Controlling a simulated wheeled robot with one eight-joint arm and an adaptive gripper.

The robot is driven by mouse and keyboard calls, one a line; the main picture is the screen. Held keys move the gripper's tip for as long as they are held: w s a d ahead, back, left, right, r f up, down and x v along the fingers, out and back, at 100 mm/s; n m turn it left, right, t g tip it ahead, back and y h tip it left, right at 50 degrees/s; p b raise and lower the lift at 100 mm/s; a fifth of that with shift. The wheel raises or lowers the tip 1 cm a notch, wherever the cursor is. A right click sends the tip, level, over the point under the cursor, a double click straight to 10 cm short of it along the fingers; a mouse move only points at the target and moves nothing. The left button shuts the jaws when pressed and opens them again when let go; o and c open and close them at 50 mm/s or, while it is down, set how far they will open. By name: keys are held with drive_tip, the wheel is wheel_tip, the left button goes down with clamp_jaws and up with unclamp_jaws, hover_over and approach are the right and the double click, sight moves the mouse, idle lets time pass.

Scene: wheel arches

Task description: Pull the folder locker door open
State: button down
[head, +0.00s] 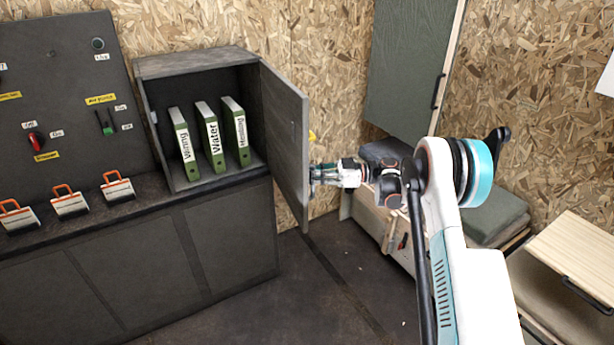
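The folder locker (190,67) is a dark grey box on the counter at the left of the head view. Its door (284,135) stands wide open, hinged on the locker's right side and swung out towards the camera. Three green binders (211,138) with white labels stand upright inside. My gripper (316,175) is at the outer face of the door, near its free edge. The door's handle is not clearly visible. The fingers are small in the view, and I cannot tell whether they are shut or touching the door.
The dark counter (120,265) runs below the locker, with several orange-handled items (70,203) along its top. A dark panel with switches (60,100) is at the left. A cushioned bench (495,215) and a wooden drawer unit (575,255) stand at the right. The floor (310,300) before the counter is clear.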

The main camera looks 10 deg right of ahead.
drive_tip(key=shift+s+d+f, duration=0.1)
drive_tip(key=shift+s+f, duration=0.05)
drive_tip(key=shift+f, duration=0.05)
drive_tip(key=c, duration=2.1)
unclamp_jaws()
drive_tip(key=shift+o, duration=0.8)
drive_tip(key=shift+r, duration=0.15)
drive_tip(key=d, duration=1.2)
drive_tip(key=shift+s, duration=0.4)
